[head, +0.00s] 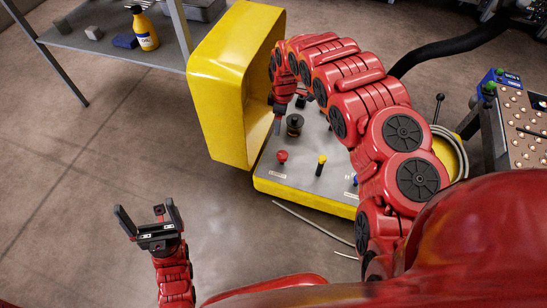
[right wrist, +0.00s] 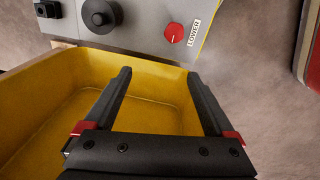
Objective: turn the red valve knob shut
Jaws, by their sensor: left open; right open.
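The red valve knob (head: 282,157) sits on the grey control panel (head: 300,171), near its lower left in the head view. In the right wrist view the round red knob (right wrist: 174,32) has a white pointer line and lies beside a LOWER label, beyond the fingertips. My right gripper (right wrist: 159,75) is open, with nothing between its fingers and apart from the knob. In the head view the right gripper (head: 277,124) hangs over the panel's left edge, partly hidden by its arm. My left gripper (head: 145,208) is open and empty over bare floor.
A yellow guard (head: 228,75) stands left of the panel. A black knob (head: 295,124) and a yellow-topped lever (head: 321,165) are near the red knob. A metal shelf (head: 90,27) holds a yellow bottle (head: 145,32). Floor at left is clear.

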